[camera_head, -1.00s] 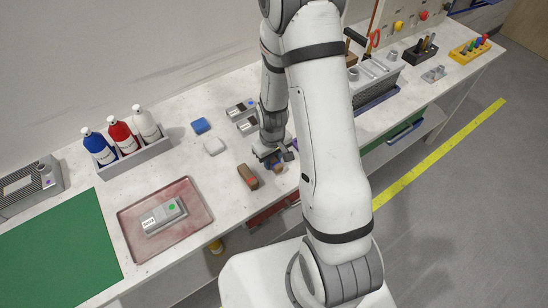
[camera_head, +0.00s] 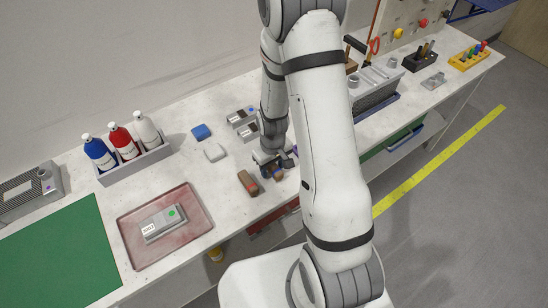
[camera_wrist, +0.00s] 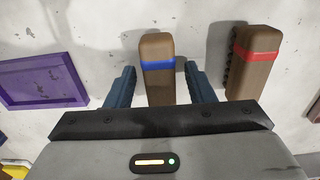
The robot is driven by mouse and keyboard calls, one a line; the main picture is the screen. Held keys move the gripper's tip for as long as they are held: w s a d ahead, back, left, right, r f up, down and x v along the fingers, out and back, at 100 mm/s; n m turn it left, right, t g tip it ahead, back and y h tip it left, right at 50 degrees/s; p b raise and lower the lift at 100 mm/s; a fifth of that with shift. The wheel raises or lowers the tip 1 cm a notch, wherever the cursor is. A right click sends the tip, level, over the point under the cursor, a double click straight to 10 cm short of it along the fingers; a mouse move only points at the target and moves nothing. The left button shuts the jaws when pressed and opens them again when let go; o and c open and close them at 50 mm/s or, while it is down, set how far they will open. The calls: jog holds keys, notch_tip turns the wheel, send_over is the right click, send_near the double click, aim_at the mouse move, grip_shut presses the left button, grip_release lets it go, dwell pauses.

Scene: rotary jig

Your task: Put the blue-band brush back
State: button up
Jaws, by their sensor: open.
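The blue-band brush (camera_wrist: 157,50) is a brown wooden block with a blue stripe. In the wrist view it lies on the bench between the two fingers of my open gripper (camera_wrist: 160,86), with a gap on each side. In the head view my gripper (camera_head: 272,166) is low over the bench near its front edge, and the brush (camera_head: 278,174) shows only partly beneath it. A similar brush with a red band (camera_wrist: 256,55) lies to the right in the wrist view; in the head view this red-band brush (camera_head: 248,183) is left of my gripper.
A purple frame (camera_wrist: 42,81) lies left of my fingers in the wrist view. In the head view, a red tray (camera_head: 129,231) holds a grey device (camera_head: 163,222), and a bottle rack (camera_head: 137,165) stands behind.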

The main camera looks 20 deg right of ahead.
jog(key=shift+w+r, duration=0.1)
jog(key=shift+r, duration=0.3)
notch_tip(320, 180, up, 12)
jog(key=b, duration=0.2)
notch_tip(320, 180, up, 9)
jog(key=m+t, duration=0.1)
jog(key=t, duration=0.1)
send_over(273, 166)
jog(key=s, duration=0.5)
jog(key=s+r+m+t, duration=0.1)
jog(key=s+r+m, duration=0.1)
jog(key=s+r, duration=0.5)
jog(key=s, duration=0.2)
jog(key=shift+s+d+r+t, duration=0.15)
jog(key=shift+s+r+t, duration=0.1)
jog(key=shift+s+t, duration=0.1)
